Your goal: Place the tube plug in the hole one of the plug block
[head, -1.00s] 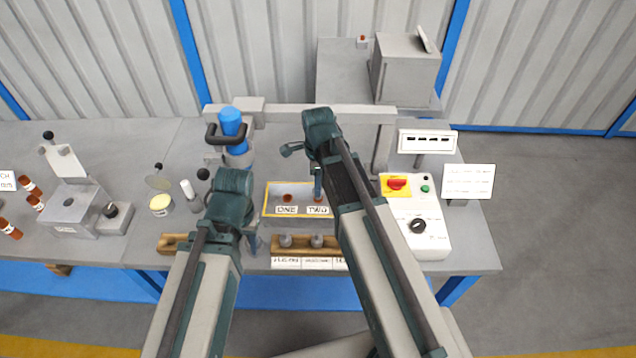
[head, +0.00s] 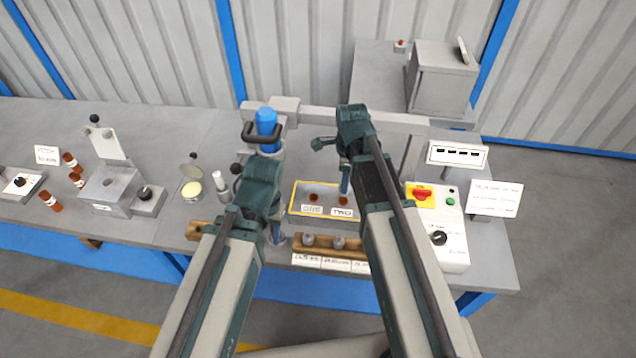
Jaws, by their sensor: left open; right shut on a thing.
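The plug block (head: 294,207) is a grey block with a yellow-edged top. It has two reddish-brown round spots at its holes, above labels ONE and TWO. Hole one (head: 314,198) is on the left and hole two on the right. My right gripper (head: 345,188) points down at the right part of the block, close to hole two. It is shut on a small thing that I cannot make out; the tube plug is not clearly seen. My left gripper (head: 278,239) is open, low beside the block's left front, near a wooden rack (head: 290,246).
The rack in front of the block holds grey knobs and white labels. A blue-topped handle device (head: 266,125) stands behind my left arm. A control box (head: 447,240) with a red switch is at the right. Reddish-brown vials (head: 76,180) lie at the left.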

